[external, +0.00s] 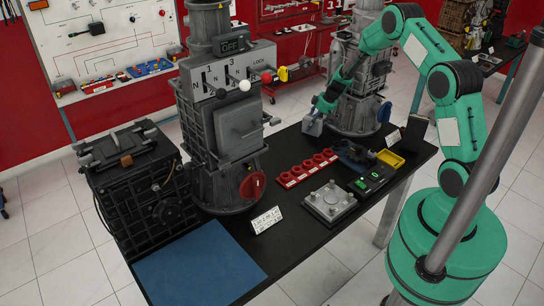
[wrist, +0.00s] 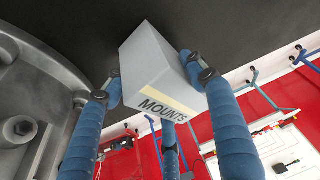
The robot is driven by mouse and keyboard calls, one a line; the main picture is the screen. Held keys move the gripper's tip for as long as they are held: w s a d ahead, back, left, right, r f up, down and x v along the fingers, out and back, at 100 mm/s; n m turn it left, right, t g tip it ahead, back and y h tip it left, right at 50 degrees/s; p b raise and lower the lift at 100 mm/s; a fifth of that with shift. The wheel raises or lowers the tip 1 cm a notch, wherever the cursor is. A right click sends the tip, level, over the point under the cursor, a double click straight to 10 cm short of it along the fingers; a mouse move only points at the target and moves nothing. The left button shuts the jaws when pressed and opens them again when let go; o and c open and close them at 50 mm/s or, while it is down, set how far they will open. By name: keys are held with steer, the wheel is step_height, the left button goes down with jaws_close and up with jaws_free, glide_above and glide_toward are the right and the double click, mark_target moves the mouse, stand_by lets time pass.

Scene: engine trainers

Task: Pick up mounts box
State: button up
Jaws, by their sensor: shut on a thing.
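The mounts box (wrist: 152,62) is a small grey box with a pale label strip reading MOUNTS. In the wrist view it sits between the blue fingers of my gripper (wrist: 158,82), which touch it on opposite sides. In the external view the grey box (external: 312,125) shows at the far edge of the black table (external: 285,240), below my gripper (external: 322,106). My gripper is shut on the box. I cannot tell whether the box's underside touches the table.
A large grey machine (external: 360,85) stands close right of the box. Another tall grey machine (external: 225,130) with levers stands to the left. A red row of holders (external: 307,168), a metal plate (external: 330,202) and a yellow tray (external: 390,158) lie nearer on the table.

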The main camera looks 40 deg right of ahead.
steer(key=shift+r, duration=0.1)
steer(key=shift+r+p, duration=0.75)
steer(key=shift+r, duration=4.2)
